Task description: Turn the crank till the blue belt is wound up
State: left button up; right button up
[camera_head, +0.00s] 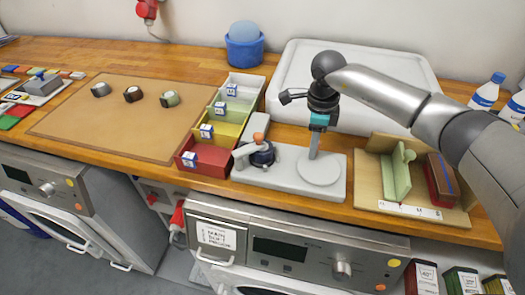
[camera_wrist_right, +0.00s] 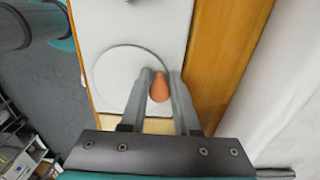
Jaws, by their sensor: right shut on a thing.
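A light grey fixture (camera_head: 290,190) stands near the front edge of the wooden counter. At its right end is a round grey disc (camera_head: 322,172), which also shows in the wrist view (camera_wrist_right: 112,75). My right gripper (camera_head: 314,150) points down at the disc's far side. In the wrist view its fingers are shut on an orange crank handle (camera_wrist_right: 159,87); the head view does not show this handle. At the fixture's left is a dark blue roll (camera_head: 264,155), seemingly the belt, beside a grey arm with an orange knob (camera_head: 258,138). My left gripper is out of view.
Coloured bins (camera_head: 204,158) stand just left of the fixture. A board (camera_head: 372,192) with a green upright piece (camera_head: 397,172) lies to the right. A large white tray (camera_head: 298,75) is behind my right arm. The brown mat (camera_head: 110,125) at left is mostly free.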

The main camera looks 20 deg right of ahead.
aim_at(303, 173)
jog(key=shift+w+a+r, duration=0.25)
jog(key=shift+w+a, duration=0.1)
jog(key=shift+a, duration=0.4)
grip_shut()
jog(key=shift+s+a+r+p, duration=0.1)
jog(key=shift+s+a+p, duration=0.15)
jog(key=shift+a+p, duration=0.4)
jog(key=shift+s+a+p, duration=0.25)
jog(key=shift+s+p, duration=0.1)
jog(key=shift+s, duration=0.25)
jog(key=shift+s+a+p, duration=0.25)
jog(key=shift+s+p, duration=0.15)
jog(key=shift+s, duration=0.25)
jog(key=shift+s+a+p, duration=0.25)
jog(key=shift+s+p, duration=0.1)
jog(key=shift+s, duration=0.25)
jog(key=shift+s+a+p, duration=0.15)
jog(key=shift+s+p, duration=0.3)
jog(key=shift+s, duration=0.35)
jog(key=shift+f, duration=0.2)
jog(key=o, duration=0.8)
grip_release()
jog(key=shift+r, duration=0.1)
